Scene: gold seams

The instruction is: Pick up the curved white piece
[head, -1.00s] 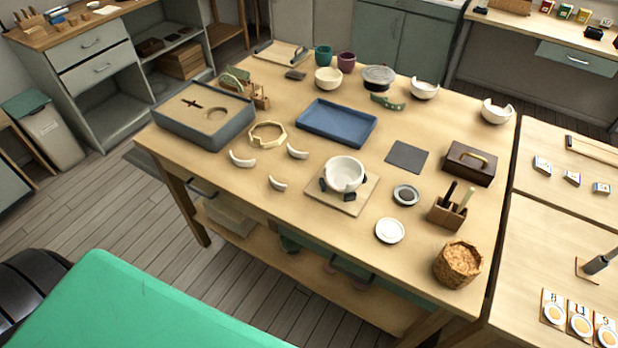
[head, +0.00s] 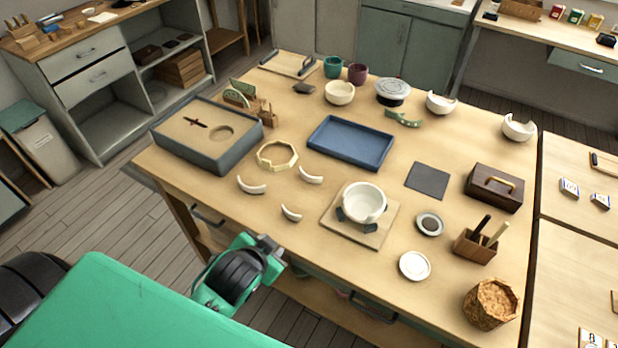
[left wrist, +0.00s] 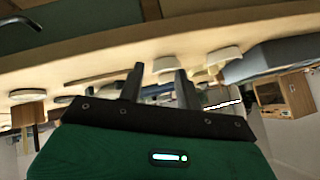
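Several white ceramic pieces are in view. Three small curved white pieces lie on the wooden table: one at the left (head: 252,186), one at the upper right (head: 311,176), and the smallest nearest the front edge (head: 291,213). My left gripper (head: 270,244) is at the table's front edge, apart from the pieces and nearest the smallest one. In the left wrist view its two fingers (left wrist: 158,82) are spread with nothing held. Beyond them a white piece (left wrist: 164,64) shows in the gap, upside down; I cannot tell which one. My right gripper is not in view.
A white bowl with a broken rim (head: 363,201) sits on a wooden board right of the pieces. A gold-toned ring (head: 277,156), a grey-sided box (head: 210,165) and a blue tray (head: 350,162) lie behind. Bare tabletop surrounds the small pieces.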

